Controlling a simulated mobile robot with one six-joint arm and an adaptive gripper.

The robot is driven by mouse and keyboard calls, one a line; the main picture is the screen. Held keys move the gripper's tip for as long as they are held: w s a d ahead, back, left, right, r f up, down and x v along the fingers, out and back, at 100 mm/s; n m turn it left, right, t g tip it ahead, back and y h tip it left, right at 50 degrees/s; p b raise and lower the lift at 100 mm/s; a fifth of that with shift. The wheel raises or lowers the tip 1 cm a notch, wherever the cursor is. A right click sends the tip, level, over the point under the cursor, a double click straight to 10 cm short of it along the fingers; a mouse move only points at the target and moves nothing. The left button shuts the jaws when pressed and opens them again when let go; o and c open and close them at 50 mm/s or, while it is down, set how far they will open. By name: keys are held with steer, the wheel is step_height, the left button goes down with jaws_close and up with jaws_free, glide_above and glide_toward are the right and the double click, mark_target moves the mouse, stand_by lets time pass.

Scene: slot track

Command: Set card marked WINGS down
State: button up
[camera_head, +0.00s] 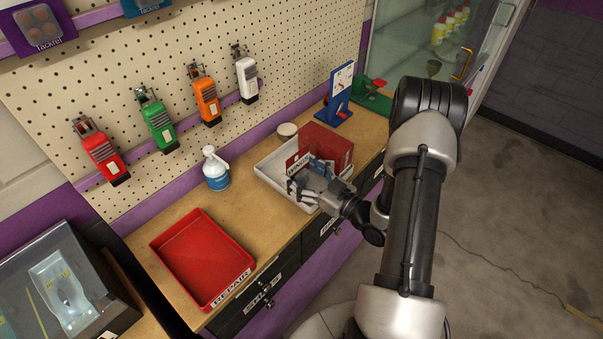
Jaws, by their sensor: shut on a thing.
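A dark red card with a white lettered strip (297,161) stands upright at my gripper, above the white tray (268,174); its lettering is too small to read surely, but I take it for the WINGS card. My gripper (306,180) is over the tray, shut on this card. The fingers cover its lower part, so I cannot tell whether its lower edge touches the tray. A red box (330,146) stands close behind the card, at the tray's far right side.
An empty red tray marked REPAIR (202,258) lies at the bench's front left. A spray bottle (216,170), a round white lid (287,130) and a blue stand (339,98) are near the pegboard. Bare wooden bench (252,207) lies between the trays.

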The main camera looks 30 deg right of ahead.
steer(key=o, duration=0.7)
steer(key=shift+o, duration=0.2)
steer(key=shift+r+p, duration=0.25)
steer(key=shift+p, duration=0.1)
steer(key=p+v, duration=0.1)
steer(key=v, duration=1.1)
